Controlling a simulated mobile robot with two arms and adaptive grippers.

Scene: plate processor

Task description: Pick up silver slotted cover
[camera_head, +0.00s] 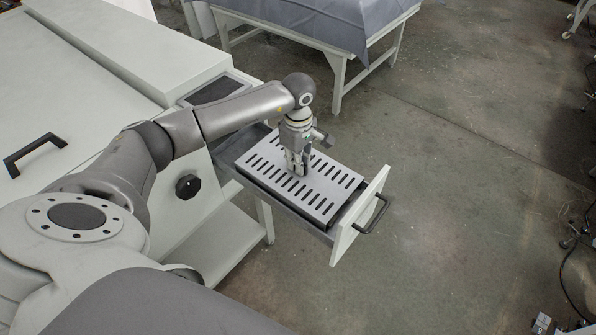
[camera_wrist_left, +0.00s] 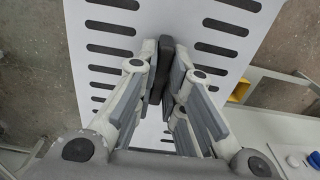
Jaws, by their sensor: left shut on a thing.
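The silver slotted cover (camera_head: 262,168) is a flat light-grey plate with rows of dark slots. It lies in or just above the pulled-out drawer (camera_head: 344,232); I cannot tell whether it is lifted clear. My left gripper (camera_head: 297,173) points down at the middle of the cover and is shut on it. In the left wrist view, the gripper's fingers (camera_wrist_left: 162,75) are close together over the cover (camera_wrist_left: 105,75), with a dark piece between them. The exact grip point is partly hidden by the fingers. My right gripper is not in view.
The drawer has a white front with a dark handle (camera_head: 373,215) and sticks out from a white machine (camera_head: 95,70) with a black knob (camera_head: 188,186). A table with a grey cloth (camera_head: 330,20) stands behind.

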